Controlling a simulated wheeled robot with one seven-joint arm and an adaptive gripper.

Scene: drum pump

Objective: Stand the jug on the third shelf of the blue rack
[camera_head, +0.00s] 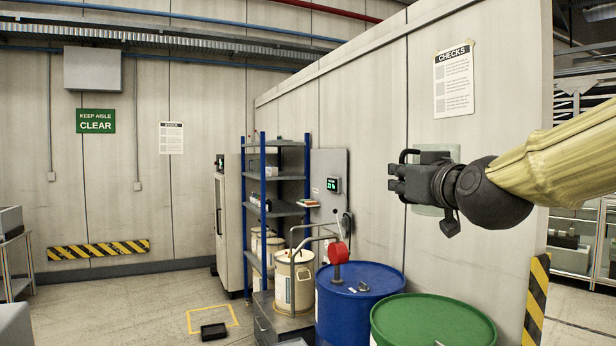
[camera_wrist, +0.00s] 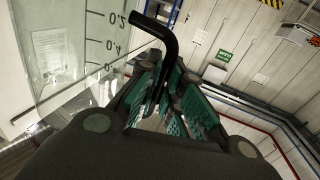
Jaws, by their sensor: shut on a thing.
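The jug is clear with a pale green tint. Part of it shows behind my gripper in the head view (camera_head: 452,152), and its wall with scale marks fills the left of the wrist view (camera_wrist: 62,45). My gripper (camera_head: 400,180) is shut on the jug's black handle (camera_wrist: 152,28), between its green-padded fingers (camera_wrist: 160,95). It holds the jug in the air, above and to the right of the drums. The blue rack (camera_head: 262,190) stands further back, left of centre, with several grey shelves; a few small items lie on one of them.
A blue drum (camera_head: 345,310) with a red pump (camera_head: 338,253) and a green drum (camera_head: 432,322) stand in front. A cream can (camera_head: 293,282) stands by the rack. A tall grey cabinet (camera_head: 228,225) is left of the rack. The floor further left is mostly open, with a black tray (camera_head: 213,331).

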